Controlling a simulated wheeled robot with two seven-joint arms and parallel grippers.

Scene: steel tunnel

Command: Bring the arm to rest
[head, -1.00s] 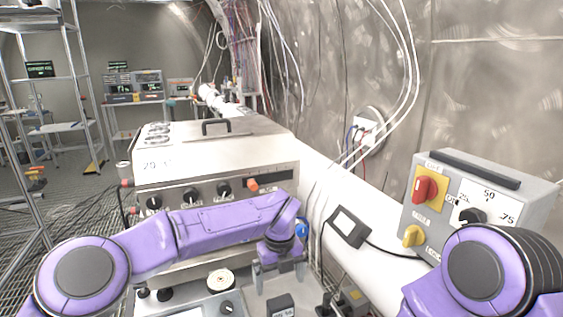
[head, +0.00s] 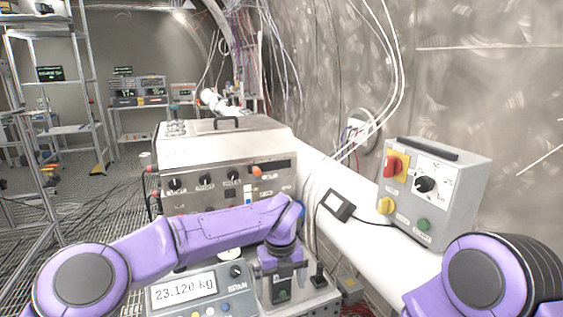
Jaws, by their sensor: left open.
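My left arm (head: 220,229) is purple and reaches from the left edge to the middle of the head view. Its gripper (head: 283,277) points down with its fingers apart. No object shows between the fingers.
A scale display (head: 184,292) reads 23.120 kg below my left forearm. A steel instrument box (head: 220,150) with knobs stands behind the arm. A grey control box (head: 445,195) with red and yellow switches sits at the right near a white pipe (head: 375,240). Shelving (head: 60,95) stands far left.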

